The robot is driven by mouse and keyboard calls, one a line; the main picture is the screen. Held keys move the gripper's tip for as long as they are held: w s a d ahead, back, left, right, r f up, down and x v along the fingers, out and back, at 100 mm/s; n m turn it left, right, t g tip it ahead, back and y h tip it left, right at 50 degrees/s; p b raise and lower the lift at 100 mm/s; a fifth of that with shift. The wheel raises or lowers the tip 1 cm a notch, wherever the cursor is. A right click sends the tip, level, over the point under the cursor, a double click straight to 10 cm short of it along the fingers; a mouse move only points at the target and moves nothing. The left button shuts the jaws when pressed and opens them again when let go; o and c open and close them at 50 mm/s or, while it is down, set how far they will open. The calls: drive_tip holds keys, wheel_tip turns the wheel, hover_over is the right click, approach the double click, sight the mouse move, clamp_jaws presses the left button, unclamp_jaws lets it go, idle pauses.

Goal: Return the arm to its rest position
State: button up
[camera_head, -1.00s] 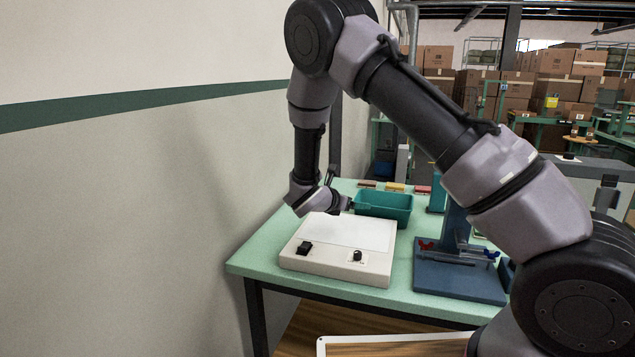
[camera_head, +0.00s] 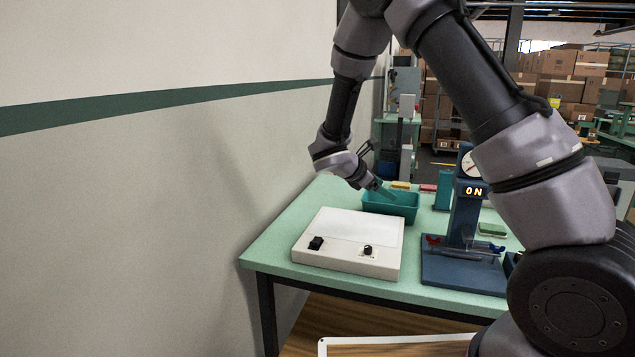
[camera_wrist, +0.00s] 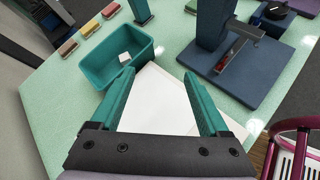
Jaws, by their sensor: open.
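My gripper (camera_head: 383,188) hangs above the green table near the teal bin in the head view, tilted down to the right. In the wrist view its two teal fingers (camera_wrist: 158,100) stand wide apart, with nothing between them but the view of the white panel below. My arm arches over the right side of the table in the head view.
A wall (camera_head: 150,220) rises at left.

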drive_tip(key=s+d+r+m+g+y, duration=0.45)
drive_tip(key=s+d+r+m, duration=0.45)
drive_tip(key=s+r+m, duration=0.4)
drive_tip(key=s+a+r+m+t+y, duration=0.1)
drive_tip(key=s+r+m+t+y, duration=0.1)
drive_tip(key=s+r+m, duration=0.3)
drive_tip(key=s+a+r+m+t+y, duration=0.1)
drive_tip(key=s+r+m+t+y, duration=0.2)
drive_tip(key=s, duration=0.7)
wheel_tip(320, 180, up, 3)
drive_tip(key=m+y, duration=0.2)
drive_tip(key=m, duration=0.2)
drive_tip(key=shift+s+a, duration=0.3)
